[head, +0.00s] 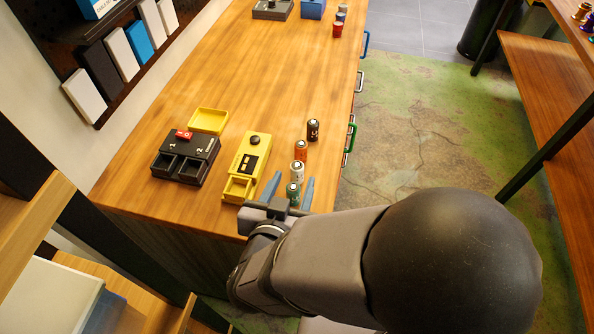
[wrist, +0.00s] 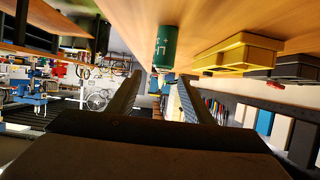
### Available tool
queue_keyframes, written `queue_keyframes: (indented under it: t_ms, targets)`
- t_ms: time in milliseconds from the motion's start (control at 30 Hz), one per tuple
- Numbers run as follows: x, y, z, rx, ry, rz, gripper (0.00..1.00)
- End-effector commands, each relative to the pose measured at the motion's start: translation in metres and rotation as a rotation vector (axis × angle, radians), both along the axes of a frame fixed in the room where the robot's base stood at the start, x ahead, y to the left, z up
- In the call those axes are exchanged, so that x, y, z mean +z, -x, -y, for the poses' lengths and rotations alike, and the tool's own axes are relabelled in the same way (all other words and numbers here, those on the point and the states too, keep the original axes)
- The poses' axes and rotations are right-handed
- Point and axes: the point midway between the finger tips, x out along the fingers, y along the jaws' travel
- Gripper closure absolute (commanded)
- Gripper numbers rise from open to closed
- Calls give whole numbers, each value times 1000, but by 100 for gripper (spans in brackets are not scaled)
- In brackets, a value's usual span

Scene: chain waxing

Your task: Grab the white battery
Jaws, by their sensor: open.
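The white battery (head: 297,171) stands upright on the wooden bench near its right edge, in a row of batteries. A green battery (head: 293,193) stands on its near side, and an orange battery (head: 301,150) and a black battery (head: 313,130) on its far side. My gripper (head: 294,178) is open at the near end of the row. In the head view its fingers show on either side of the green battery, with the white one just past it. The wrist view shows the green battery (wrist: 165,46) ahead, between and above the open fingers; the white battery cannot be made out there.
A yellow device (head: 248,160) with an open compartment stands left of the row. A black two-slot box (head: 186,157), marked 1 and 2, stands further left near a yellow tray (head: 208,121). The bench's far middle is clear. Coloured handles (head: 351,137) stick out from its right side.

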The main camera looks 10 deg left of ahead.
Motion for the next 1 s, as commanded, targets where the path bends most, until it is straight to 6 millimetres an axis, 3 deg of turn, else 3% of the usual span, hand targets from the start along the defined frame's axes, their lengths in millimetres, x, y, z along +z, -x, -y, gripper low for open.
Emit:
queue_keyframes:
  t_ms: [400, 733, 933, 1000]
  targets:
    - [-18, -41, -6, -3, 1, -1, 54]
    - [-20, -46, -6, 1, 0, -1, 54]
    - [-20, -46, -6, 1, 0, -1, 99]
    - [-19, -46, -6, 1, -1, 0, 100]
